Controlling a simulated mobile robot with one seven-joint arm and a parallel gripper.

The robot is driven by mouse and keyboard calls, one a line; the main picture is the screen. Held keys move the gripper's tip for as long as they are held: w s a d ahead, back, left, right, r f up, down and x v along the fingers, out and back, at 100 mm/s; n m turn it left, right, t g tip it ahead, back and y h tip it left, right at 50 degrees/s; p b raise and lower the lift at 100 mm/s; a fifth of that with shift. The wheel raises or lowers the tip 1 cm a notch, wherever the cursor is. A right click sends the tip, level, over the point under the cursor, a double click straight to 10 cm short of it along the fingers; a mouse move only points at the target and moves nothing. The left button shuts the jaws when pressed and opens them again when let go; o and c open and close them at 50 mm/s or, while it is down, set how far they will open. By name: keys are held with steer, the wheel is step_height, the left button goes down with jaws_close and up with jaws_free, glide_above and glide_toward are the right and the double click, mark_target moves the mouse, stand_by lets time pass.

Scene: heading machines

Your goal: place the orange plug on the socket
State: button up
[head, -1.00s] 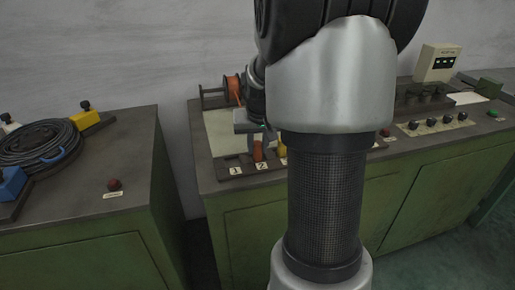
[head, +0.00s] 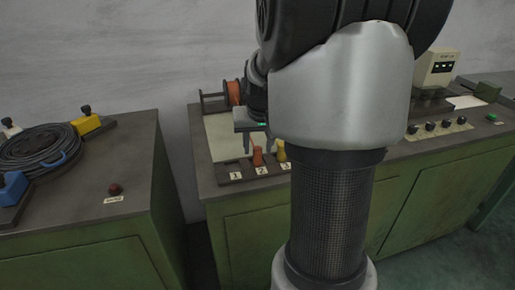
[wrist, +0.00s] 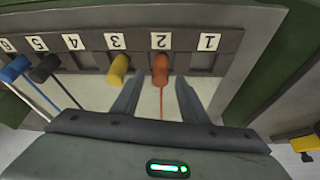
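The orange plug (wrist: 160,68) sits at the socket position labelled 2 on the numbered socket strip (wrist: 232,40), with its orange cord trailing toward my gripper. The plug (head: 257,156) also shows upright behind label 2 in the head view. My gripper (wrist: 160,84) is open, with one finger on each side of the plug's cord and the plug just beyond the fingertips. In the head view my gripper (head: 258,144) hangs just above and behind the plug. How deep the plug is seated cannot be told.
A yellow plug (wrist: 118,69) stands at position 3, close to the left finger. Black (wrist: 44,68) and blue (wrist: 15,68) plugs stand farther along. Position 1 is empty. An orange spool (head: 233,92) stands behind. A left cabinet (head: 90,215) holds a cable coil.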

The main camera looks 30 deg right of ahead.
steer(key=p+v, duration=0.2)
steer(key=v, duration=0.7)
steer(key=shift+r, duration=0.15)
steer(key=w+a+r+n+t+p, duration=0.1)
steer(key=a+r+n+t+p, duration=0.1)
steer(key=a+r+n, duration=0.45)
steer(key=s+a+f+m+y+b, duration=0.1)
steer(key=s+a+f, duration=0.1)
steer(key=s+a, duration=0.55)
steer(key=s+a+f+m+y+b, duration=0.1)
steer(key=s+a, duration=0.4)
steer(key=s, duration=0.5)
step_height(320, 180, up, 20)
steer(key=p, duration=2)
steer(key=shift+s+a+r+g+p, duration=0.2)
steer(key=shift+a+g+p, duration=0.1)
steer(key=shift+a+p, duration=0.1)
steer(key=shift+n, duration=0.25)
